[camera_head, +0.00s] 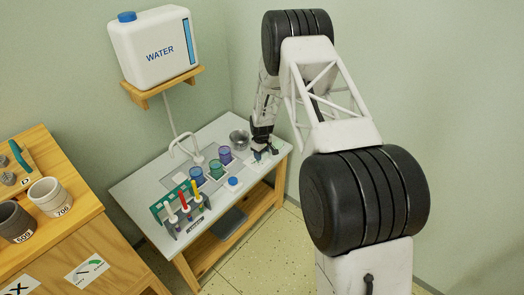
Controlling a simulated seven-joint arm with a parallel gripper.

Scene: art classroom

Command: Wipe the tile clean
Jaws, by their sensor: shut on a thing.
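My gripper (262,145) is low over the right end of the grey-white table (225,208), small in view and pointing down. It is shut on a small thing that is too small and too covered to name. A small pale patch with dark and greenish marks (272,151) lies right at the fingertips; it may be the tile, but I cannot tell its outline. Whether the held thing touches it is hidden.
Close left of my gripper stand a metal cup (239,139), a purple cup (225,155), a teal cup (215,169) and a blue cup (197,175).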

